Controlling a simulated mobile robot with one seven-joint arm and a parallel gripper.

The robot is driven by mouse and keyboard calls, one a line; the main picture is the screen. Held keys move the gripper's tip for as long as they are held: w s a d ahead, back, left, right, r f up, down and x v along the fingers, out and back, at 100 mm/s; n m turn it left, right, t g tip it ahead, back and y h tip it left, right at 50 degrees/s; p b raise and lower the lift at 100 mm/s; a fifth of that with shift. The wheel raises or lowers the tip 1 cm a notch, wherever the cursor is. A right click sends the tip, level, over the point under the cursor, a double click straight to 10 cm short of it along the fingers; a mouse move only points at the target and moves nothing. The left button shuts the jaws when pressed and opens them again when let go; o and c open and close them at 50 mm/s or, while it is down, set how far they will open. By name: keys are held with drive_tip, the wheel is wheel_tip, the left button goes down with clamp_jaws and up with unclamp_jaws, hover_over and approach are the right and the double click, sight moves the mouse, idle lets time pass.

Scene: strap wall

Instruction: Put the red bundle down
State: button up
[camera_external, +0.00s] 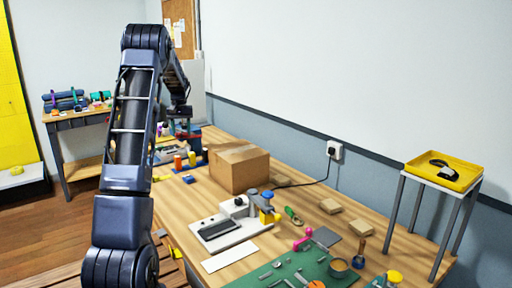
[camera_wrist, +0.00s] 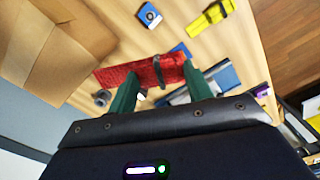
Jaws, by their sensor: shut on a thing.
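The red bundle (camera_wrist: 138,73) is a textured red roll with a dark strap around it. In the wrist view it lies crosswise between the two green fingers of my gripper (camera_wrist: 162,88), which is shut on it. In the external view my gripper (camera_external: 183,122) points down over the far part of the wooden workbench (camera_external: 215,258), and a bit of red shows just below it. I cannot tell whether the bundle touches the bench top or hangs a little above it.
A cardboard box (camera_external: 239,167) stands close by; it fills the upper left of the wrist view (camera_wrist: 65,40). A blue block (camera_wrist: 149,15) and a yellow item (camera_wrist: 213,17) lie near the bundle. Small bottles (camera_external: 178,162) stand nearby. Bare wood shows between them.

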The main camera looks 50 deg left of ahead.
drive_tip(key=w+d+m, duration=0.2)
drive_tip(key=w+d, duration=0.2)
drive_tip(key=d, duration=0.1)
drive_tip(key=w+d+m, duration=0.1)
drive_tip(key=w+d, duration=0.2)
drive_tip(key=d, duration=0.2)
drive_tip(key=w+d+m, duration=0.2)
drive_tip(key=w+d, duration=0.2)
drive_tip(key=d, duration=0.1)
drive_tip(key=shift+w+d+r+m, duration=0.1)
drive_tip(key=shift+w+d+m, duration=0.05)
drive_tip(key=shift+w+m, duration=0.2)
drive_tip(key=w+d+m, duration=0.3)
drive_tip(key=w+d, duration=0.1)
drive_tip(key=d, duration=0.6)
drive_tip(key=w+d+m, duration=0.3)
drive_tip(key=d+m, duration=0.1)
drive_tip(key=d, duration=0.6)
drive_tip(key=f, duration=2)
drive_tip(key=shift+w+d+f, duration=0.15)
drive_tip(key=shift+w, duration=0.1)
drive_tip(key=shift+f, duration=0.1)
drive_tip(key=o, duration=1)
